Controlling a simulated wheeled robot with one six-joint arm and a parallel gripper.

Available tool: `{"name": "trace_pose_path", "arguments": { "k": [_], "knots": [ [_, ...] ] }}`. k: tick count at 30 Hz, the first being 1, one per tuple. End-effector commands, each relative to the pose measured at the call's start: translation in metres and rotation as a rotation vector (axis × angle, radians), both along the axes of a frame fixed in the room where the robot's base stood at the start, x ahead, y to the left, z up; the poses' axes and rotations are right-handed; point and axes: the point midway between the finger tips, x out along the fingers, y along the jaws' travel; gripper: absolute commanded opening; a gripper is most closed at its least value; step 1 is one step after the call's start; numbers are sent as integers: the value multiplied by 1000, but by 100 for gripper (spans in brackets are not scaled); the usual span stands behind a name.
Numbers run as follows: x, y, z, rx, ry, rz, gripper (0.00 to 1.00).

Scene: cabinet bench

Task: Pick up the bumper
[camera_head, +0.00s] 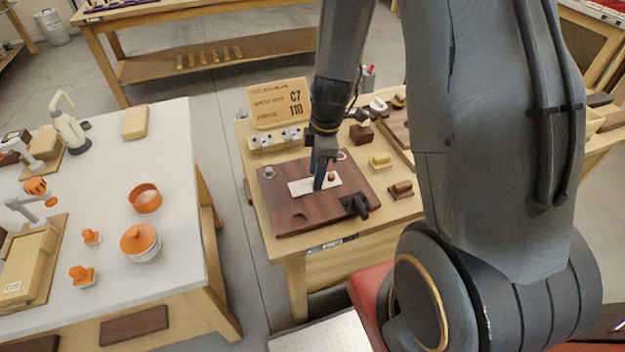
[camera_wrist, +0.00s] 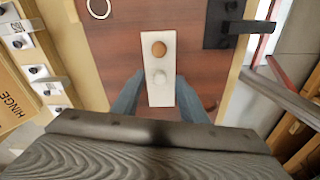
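A white plate (camera_head: 301,188) lies on the dark red-brown board and carries a round brown knob (camera_head: 332,176). In the wrist view the plate (camera_wrist: 161,98) bears the brown knob (camera_wrist: 159,48) and a white knob (camera_wrist: 160,78). I cannot tell for sure which of these parts is the bumper. My gripper (camera_head: 319,182) points down over the plate. In the wrist view its fingers (camera_wrist: 160,82) are apart, one at each side of the plate near the white knob, with nothing visibly clamped. In the head view a finger hides part of the plate and the white knob.
A wooden sign (camera_head: 280,103) stands behind. Small wooden blocks (camera_head: 400,190) lie to the right. A white table (camera_head: 185,190) with orange parts stands left.

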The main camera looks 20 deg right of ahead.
Motion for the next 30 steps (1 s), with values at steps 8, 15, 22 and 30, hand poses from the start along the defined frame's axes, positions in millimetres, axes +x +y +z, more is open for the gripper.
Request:
{"name": "trace_pose_path", "arguments": {
  "k": [8,15,22,30],
  "knots": [
    [0,0,-4,-1,-1,0,39],
    [0,0,-4,-1,-1,-1,7],
    [0,0,-4,-1,-1,-1,6],
    [0,0,-1,0,-1,-1,6]
  ]
}}
